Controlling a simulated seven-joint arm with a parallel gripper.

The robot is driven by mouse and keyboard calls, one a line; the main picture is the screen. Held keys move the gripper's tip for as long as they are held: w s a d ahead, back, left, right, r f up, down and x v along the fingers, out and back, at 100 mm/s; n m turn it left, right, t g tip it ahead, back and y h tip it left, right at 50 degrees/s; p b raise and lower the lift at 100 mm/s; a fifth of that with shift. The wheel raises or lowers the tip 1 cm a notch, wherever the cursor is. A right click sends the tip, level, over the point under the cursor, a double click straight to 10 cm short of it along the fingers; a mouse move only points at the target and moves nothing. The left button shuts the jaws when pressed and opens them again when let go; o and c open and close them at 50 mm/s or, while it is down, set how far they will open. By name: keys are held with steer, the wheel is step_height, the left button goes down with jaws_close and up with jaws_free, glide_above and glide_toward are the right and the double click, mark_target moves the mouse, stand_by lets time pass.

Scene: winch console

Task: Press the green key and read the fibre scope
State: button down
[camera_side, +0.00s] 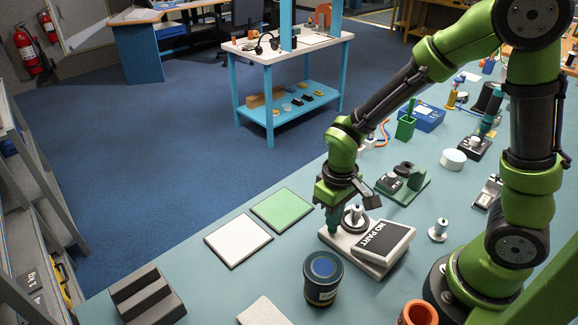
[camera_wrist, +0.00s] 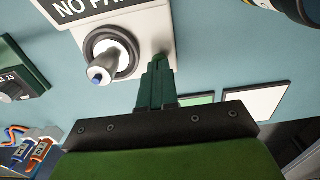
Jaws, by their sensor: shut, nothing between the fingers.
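The fibre scope appears to be the pale unit (camera_side: 345,243) with a dark tilted screen (camera_side: 384,240) reading "NO PART". A dark ring with a light post (camera_side: 355,216) stands on it; the wrist view shows the ring and post (camera_wrist: 105,55) with a blue tip. My gripper (camera_side: 332,230) is shut and empty, pointing down at the unit's left end beside the ring. Its fingertips also show in the wrist view (camera_wrist: 160,60), over the pale base edge. They look at or very close to the surface; contact cannot be told. No green key is visible; the fingers may hide it.
A green square pad (camera_side: 283,208) and a white square pad (camera_side: 238,241) lie left of the unit. A dark blue-lidded jar (camera_side: 322,278) stands in front. A small post on a base (camera_side: 438,230) is to the right. A grooved grey block (camera_side: 147,297) is front left.

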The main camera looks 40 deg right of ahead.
steer(key=shift+f, duration=0.4)
steer(key=shift+r, duration=3)
